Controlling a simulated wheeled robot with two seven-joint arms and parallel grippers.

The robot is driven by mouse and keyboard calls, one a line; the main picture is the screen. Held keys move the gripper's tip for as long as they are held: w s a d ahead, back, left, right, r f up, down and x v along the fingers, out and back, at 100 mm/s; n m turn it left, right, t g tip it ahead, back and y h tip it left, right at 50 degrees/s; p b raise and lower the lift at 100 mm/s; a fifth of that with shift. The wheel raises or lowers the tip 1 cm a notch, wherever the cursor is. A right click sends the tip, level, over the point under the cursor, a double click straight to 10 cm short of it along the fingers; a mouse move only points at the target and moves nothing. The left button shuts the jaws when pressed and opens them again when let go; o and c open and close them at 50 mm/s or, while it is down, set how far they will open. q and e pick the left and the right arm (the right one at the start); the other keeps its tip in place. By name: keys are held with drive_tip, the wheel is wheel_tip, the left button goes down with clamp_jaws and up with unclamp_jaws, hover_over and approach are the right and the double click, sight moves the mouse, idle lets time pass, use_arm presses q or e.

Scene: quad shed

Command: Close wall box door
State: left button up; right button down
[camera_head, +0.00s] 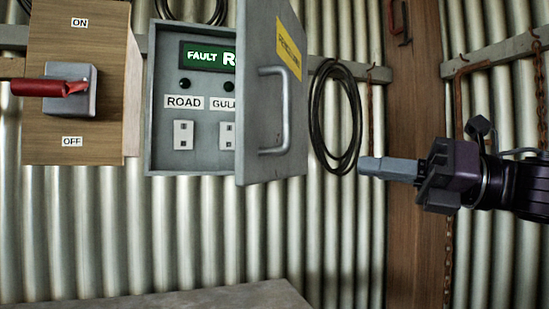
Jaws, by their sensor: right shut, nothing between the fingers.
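The grey wall box (190,162) hangs on the corrugated wall, left of the picture's middle. Its door (257,110) is hinged open on the right and swung out toward me. The door hides the right part of the box. It has a grey bar handle (285,110) and a yellow label (289,45). Inside show a lit green display (208,56), "ROAD" and partly hidden "GULL" labels, and white switches. My right gripper (368,167) is shut and empty, pointing left, to the right of the door and apart from it. My left gripper is not in view.
A wooden board (50,130) with a red-handled ON/OFF switch (60,87) is left of the box. A black cable coil (353,120) hangs between door and gripper. A wooden post (400,255) stands behind my gripper. A grey surface (220,298) lies below.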

drive_tip(key=s+r+n+h, duration=0.1)
drive_tip(key=s+r+n, duration=0.3)
drive_tip(key=s, duration=0.7)
drive_tip(key=n+g+p, duration=0.1)
drive_tip(key=p, duration=0.6)
approach(248, 139)
drive_tip(key=x, duration=0.6)
drive_tip(key=shift+r, duration=0.2)
drive_tip(key=shift+w+a+f, duration=0.1)
drive_tip(key=shift+a+f, duration=0.05)
drive_tip(key=shift+a, duration=0.3)
